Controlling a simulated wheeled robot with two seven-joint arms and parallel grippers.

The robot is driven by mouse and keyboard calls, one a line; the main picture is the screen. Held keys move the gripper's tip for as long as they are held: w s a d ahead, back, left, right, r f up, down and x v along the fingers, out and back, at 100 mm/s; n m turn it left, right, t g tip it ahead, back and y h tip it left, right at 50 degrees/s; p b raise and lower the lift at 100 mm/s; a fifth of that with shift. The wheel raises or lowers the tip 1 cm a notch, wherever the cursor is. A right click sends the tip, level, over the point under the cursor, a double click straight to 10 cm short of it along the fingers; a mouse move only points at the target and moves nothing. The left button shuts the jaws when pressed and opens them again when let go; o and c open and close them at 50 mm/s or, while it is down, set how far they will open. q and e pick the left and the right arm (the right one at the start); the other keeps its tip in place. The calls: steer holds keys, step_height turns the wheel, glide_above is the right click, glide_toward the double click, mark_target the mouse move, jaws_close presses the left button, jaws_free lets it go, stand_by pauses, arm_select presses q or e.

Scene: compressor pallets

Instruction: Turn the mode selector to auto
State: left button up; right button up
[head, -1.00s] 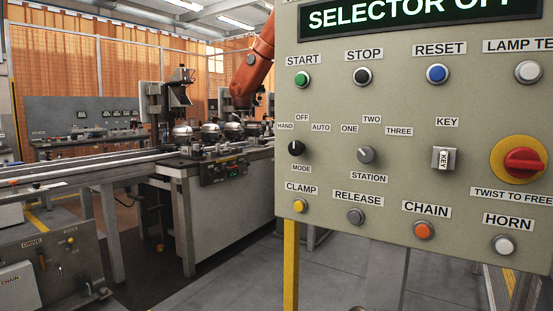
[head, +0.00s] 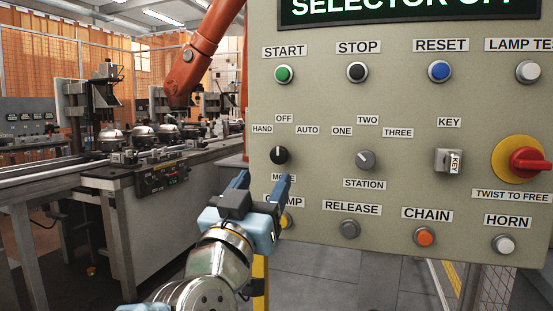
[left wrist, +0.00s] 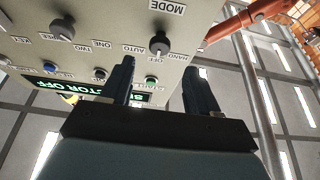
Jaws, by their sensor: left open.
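The mode selector (head: 279,155) is a small black knob at the left side of the beige control panel (head: 400,185). Its white mark points up at OFF, between HAND on the left and AUTO on the right. It also shows in the left wrist view (left wrist: 160,43), upside down, beyond the fingertips and roughly between them. My left gripper (head: 262,182) is open and empty, just below and in front of the selector, apart from it. It partly covers the MODE and CLAMP labels. My right gripper is not in view.
The station knob (head: 365,160) is to the right, with START (head: 283,74) above and the yellow clamp button (head: 287,220) below. A red emergency stop (head: 527,161) is at far right. The display (head: 400,8) reads SELECTOR OFF, cut off. An orange robot arm (head: 200,55) stands behind left.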

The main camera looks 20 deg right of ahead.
mark_target(278, 157)
arm_select(q)
steer(key=p+x, duration=0.1)
steer(key=x, duration=0.7)
